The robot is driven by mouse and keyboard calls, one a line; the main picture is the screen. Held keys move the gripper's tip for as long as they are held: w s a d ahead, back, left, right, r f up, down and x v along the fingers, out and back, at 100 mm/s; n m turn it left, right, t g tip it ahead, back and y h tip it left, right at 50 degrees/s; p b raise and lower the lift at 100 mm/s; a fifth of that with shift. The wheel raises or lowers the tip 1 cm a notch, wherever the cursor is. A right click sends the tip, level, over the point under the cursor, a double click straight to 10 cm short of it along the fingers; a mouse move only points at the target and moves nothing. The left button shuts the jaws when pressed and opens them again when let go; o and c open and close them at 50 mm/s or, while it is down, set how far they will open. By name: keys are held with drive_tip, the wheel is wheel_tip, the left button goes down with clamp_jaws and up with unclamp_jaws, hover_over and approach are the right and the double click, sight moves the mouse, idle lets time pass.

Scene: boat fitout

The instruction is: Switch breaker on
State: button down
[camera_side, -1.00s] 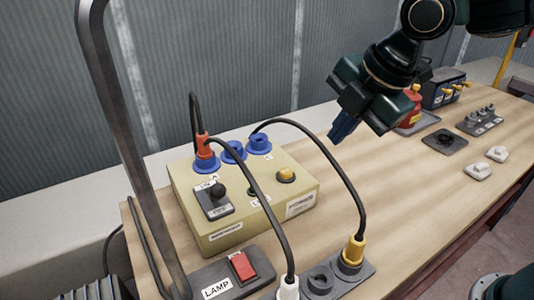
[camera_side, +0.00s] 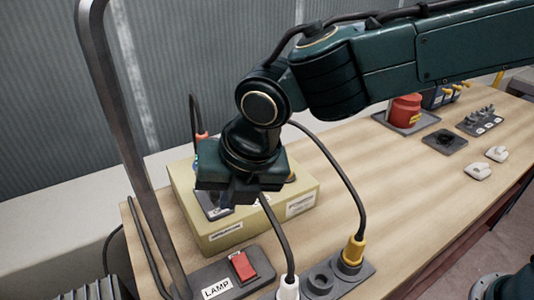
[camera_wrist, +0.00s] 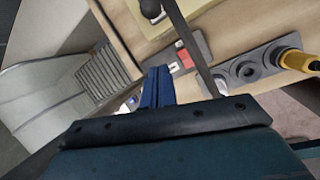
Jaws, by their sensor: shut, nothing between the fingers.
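The breaker (camera_side: 217,211) is a grey plate with a black knob lever on top of the beige box (camera_side: 230,236). In the side view my gripper (camera_side: 243,190) covers the lever, and only the plate's lower part with the OFF label shows. My gripper is over the box's near part; contact with the lever cannot be told. In the wrist view my blue fingers (camera_wrist: 158,75) are together with nothing between them. A black knob (camera_wrist: 150,9), seemingly the breaker lever, shows at the top edge beyond the fingertips. Its position is unclear.
A red lamp switch (camera_side: 243,266) is on a grey strip in front of the box. A yellow plug (camera_side: 353,250) and a white plug (camera_side: 288,288) have black cables arching near my gripper. A grey post (camera_side: 125,130) rises at left.

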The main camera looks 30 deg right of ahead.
sight(216, 195)
drive_tip(key=shift+f, duration=0.1)
idle(0.3)
drive_tip(key=w+f, duration=0.6)
drive_tip(key=shift+w+d+f, duration=0.15)
drive_tip(key=shift+w+f, duration=0.05)
drive_tip(key=shift+f, duration=0.15)
idle(0.4)
